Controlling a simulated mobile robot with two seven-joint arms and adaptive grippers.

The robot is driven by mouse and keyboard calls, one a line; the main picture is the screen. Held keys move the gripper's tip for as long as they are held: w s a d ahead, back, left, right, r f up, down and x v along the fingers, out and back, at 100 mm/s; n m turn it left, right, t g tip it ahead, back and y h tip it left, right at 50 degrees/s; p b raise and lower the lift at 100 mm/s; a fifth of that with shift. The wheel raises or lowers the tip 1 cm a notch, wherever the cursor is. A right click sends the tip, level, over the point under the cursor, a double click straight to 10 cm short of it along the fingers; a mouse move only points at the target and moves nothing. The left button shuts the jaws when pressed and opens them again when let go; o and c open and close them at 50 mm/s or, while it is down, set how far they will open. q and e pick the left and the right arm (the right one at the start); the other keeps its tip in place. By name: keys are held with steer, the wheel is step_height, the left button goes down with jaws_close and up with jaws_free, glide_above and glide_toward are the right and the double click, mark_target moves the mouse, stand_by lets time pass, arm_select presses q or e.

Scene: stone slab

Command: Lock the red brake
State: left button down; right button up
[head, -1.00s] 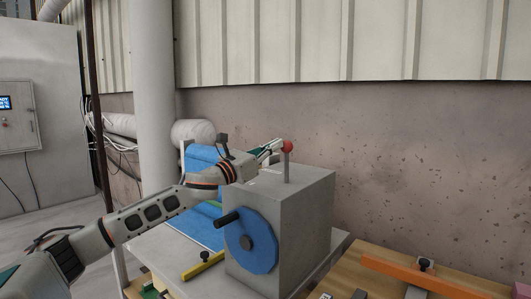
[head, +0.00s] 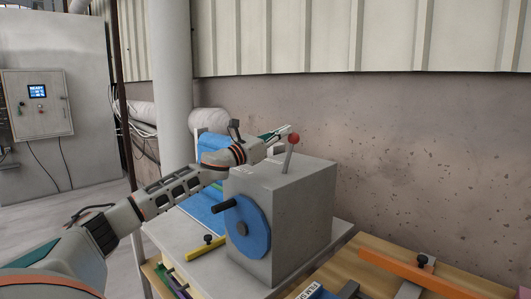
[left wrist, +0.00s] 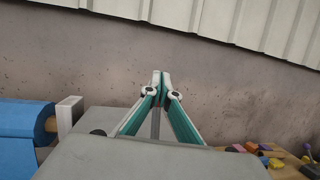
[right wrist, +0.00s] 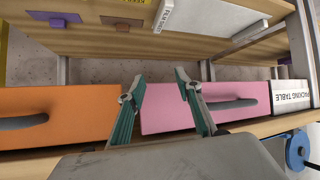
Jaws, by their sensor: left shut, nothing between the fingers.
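The brake lever is a grey rod with a red ball knob (head: 294,139), standing on top of a grey box (head: 300,215). It leans slightly to the right in the head view. My left gripper (head: 287,131) is shut and empty at the knob's left, close to it; I cannot tell whether they touch. In the left wrist view the closed fingers (left wrist: 160,76) cover most of the knob, and the rod (left wrist: 155,125) shows between them. My right gripper (right wrist: 160,80) is open and empty in front of drawers, and is out of the head view.
A blue handwheel (head: 247,228) with a black handle is on the box's front. A blue roll (head: 211,158) lies behind my left arm. A wooden table with an orange bar (head: 400,268) is at the right. Orange and pink drawers (right wrist: 205,115) face my right gripper.

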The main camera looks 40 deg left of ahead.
arm_select(q)
steer(key=shift+w, duration=0.2)
arm_select(e)
steer(key=shift+w+d+r, duration=0.15)
steer(key=shift+w+r, duration=0.05)
steer(key=shift+r, duration=0.05)
stand_by(0.4)
